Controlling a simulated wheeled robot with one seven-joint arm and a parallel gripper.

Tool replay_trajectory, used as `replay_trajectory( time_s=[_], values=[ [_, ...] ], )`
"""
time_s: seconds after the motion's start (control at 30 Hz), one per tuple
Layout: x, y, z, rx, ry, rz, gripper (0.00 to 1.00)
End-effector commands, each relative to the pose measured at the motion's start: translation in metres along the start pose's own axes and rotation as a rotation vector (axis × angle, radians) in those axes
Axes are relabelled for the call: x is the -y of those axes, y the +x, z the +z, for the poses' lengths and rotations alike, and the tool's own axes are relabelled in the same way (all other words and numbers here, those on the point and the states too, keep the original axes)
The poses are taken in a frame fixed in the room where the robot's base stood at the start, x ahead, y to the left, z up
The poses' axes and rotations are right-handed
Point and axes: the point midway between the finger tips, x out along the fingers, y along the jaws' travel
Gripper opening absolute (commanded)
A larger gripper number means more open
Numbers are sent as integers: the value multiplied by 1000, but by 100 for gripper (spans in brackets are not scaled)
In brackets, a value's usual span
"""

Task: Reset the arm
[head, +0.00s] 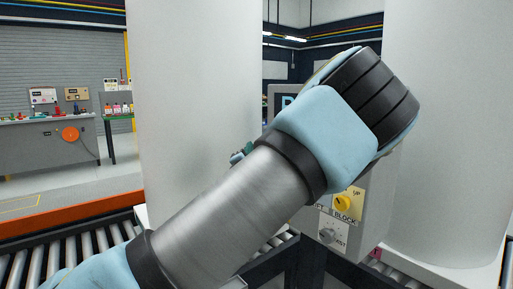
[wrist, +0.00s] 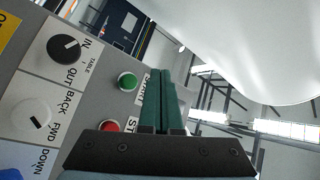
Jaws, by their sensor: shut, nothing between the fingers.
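My gripper (wrist: 160,100) shows in the wrist view as two dark green fingers pressed together, with nothing between them. It is in front of a grey control panel (wrist: 92,88); whether it touches the panel I cannot tell. Beside the fingers are a green button (wrist: 127,81) and a partly covered red button (wrist: 109,126). A black knob (wrist: 64,48) marked IN and OUT and a pale knob (wrist: 31,118) marked BACK and FWD are at the left. In the head view my arm crosses the middle and covers much of the panel (head: 372,216).
Large white tanks stand at left (head: 195,90) and right (head: 450,130) of my arm. The panel's yellow knob (head: 344,202) and a grey knob (head: 327,236) show below my arm. Roller conveyors (head: 70,252) run low. A workbench (head: 45,145) is at the far left.

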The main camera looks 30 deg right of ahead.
Motion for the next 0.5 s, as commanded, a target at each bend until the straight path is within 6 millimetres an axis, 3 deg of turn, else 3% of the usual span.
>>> replay_trajectory(
  time_s=[0.17,0.27,0.37,0.5],
  values=[
    [0,0,1,2,-1,0,0],
    [3,0,15,38,-15,5,0],
    [8,-4,54,147,-61,22,0],
    [17,-29,144,413,-190,67,0]
  ],
)
